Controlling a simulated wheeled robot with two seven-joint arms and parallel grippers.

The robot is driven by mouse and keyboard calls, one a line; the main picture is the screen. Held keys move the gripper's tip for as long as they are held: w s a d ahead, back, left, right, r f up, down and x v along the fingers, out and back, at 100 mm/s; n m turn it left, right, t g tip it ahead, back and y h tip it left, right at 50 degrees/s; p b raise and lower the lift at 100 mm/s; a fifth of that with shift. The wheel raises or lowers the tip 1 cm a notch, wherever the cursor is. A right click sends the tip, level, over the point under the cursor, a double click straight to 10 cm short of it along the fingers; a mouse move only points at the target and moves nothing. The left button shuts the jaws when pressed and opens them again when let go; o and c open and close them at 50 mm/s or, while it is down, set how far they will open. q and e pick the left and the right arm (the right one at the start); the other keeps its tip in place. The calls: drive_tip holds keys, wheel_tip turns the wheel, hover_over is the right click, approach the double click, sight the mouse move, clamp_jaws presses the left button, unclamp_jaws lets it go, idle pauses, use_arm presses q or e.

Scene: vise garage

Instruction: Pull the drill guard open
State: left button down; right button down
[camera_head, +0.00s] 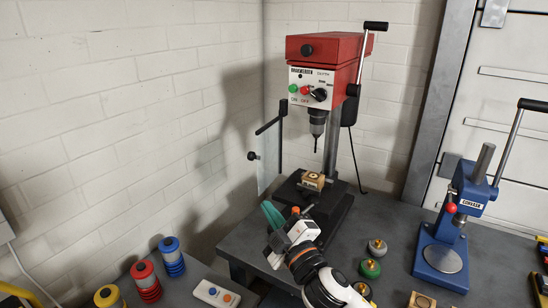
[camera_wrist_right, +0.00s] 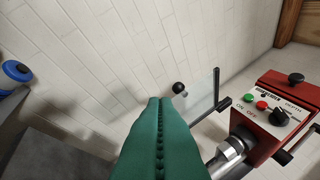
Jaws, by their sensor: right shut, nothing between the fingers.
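The red drill press (camera_head: 325,60) stands at the back of the dark bench. Its drill guard (camera_head: 267,172) is a clear panel on a black rod, at the left of the chuck, with a round black knob (camera_head: 253,156) sticking out left. The front of the drill bit (camera_head: 316,145) looks uncovered. My right gripper (camera_head: 267,206) has green fingers, shut and empty, below the knob in the head view. In the right wrist view the fingertips (camera_wrist_right: 160,101) point toward the guard (camera_wrist_right: 201,103), and the knob (camera_wrist_right: 180,88) shows just beyond them, apparently apart. My left gripper is not in view.
A wooden block (camera_head: 313,181) sits on the drill's base. A blue press (camera_head: 445,235) stands at the right. Several weights, green (camera_head: 370,268) among them, lie between. Colored spools (camera_head: 172,262) and a button box (camera_head: 217,293) are at lower left. The white wall is close behind.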

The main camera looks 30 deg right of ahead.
drive_tip(key=w+a+r+n+g+y, duration=0.1)
drive_tip(key=a+r+n+g+y, duration=0.2)
drive_tip(key=r+n+g+y, duration=0.75)
drive_tip(key=a+r+n+t+y, duration=0.1)
drive_tip(key=a+r+n+y, duration=0.35)
drive_tip(key=n, duration=1.25)
drive_tip(key=d+f+n+g+h, duration=0.1)
drive_tip(key=d+n+g+h, duration=0.3)
drive_tip(key=d+h, duration=1.1)
drive_tip(key=y+p, duration=0.5)
drive_tip(key=p, duration=0.1)
approach(260, 165)
drive_tip(key=shift+m+t, duration=0.25)
drive_tip(key=shift+t, duration=0.1)
drive_tip(key=x, duration=0.5)
drive_tip(key=shift+s+f, duration=0.15)
drive_tip(key=shift+f, duration=0.25)
drive_tip(key=shift+w+a+f, duration=0.15)
drive_tip(key=shift+w+a, duration=0.1)
